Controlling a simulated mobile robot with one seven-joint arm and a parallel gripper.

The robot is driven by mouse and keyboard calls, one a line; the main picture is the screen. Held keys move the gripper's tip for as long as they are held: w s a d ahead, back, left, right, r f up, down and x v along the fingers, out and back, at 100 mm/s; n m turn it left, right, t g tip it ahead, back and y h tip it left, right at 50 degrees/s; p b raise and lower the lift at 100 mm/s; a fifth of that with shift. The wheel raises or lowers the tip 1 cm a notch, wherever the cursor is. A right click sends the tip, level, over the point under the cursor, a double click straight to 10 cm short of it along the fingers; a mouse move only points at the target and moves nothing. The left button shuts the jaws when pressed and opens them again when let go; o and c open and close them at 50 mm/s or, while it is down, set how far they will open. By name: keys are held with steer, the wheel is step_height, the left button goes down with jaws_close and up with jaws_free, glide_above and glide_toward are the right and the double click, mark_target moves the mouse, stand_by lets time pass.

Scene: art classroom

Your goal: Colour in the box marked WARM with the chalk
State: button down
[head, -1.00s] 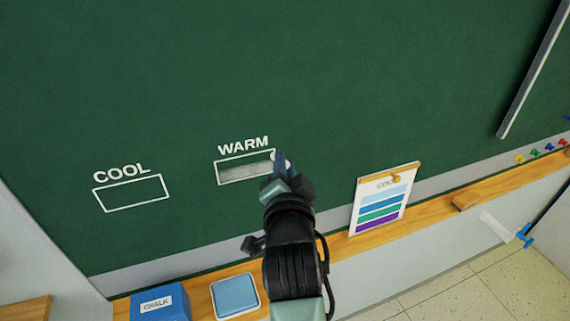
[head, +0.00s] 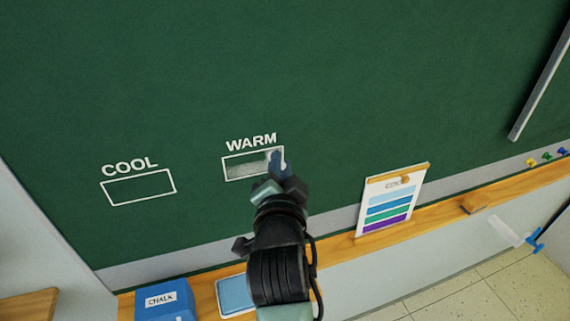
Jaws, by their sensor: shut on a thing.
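The box marked WARM (head: 240,166) is a white outline on the green chalkboard (head: 330,70). Pale chalk shading fills much of its inside, uneven in places. My gripper (head: 277,161) is at the box's right end and hides part of it. It is shut on a white piece of chalk (head: 283,168), of which only a little shows beside the fingers. I cannot tell whether the chalk touches the board. The box marked COOL (head: 138,188), to the left, is an empty outline.
Below the board runs a wooden ledge (head: 440,213). On it are a blue chalk box (head: 165,300), a blue pad in a tray (head: 236,294), a colour chart (head: 391,202) and a wooden block (head: 474,204). Coloured pins (head: 547,156) are at the right.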

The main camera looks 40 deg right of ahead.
steer(key=shift+w+a, duration=0.15)
steer(key=shift+a, duration=0.3)
steer(key=shift+w+a+b, duration=0.2)
steer(key=shift+a+b, duration=0.15)
steer(key=shift+a, duration=0.5)
steer(key=shift+w+a+b, duration=0.25)
steer(key=shift+a+b, duration=0.1)
steer(key=shift+a, duration=0.4)
steer(key=shift+a, duration=0.1)
steer(key=shift+w+a+b, duration=0.25)
steer(key=shift+a+b, duration=0.1)
steer(key=shift+a, duration=0.45)
steer(key=shift+a, duration=0.1)
steer(key=shift+w+a+r+b, duration=0.1)
steer(key=shift+w+a+b, duration=0.2)
steer(key=shift+a, duration=0.35)
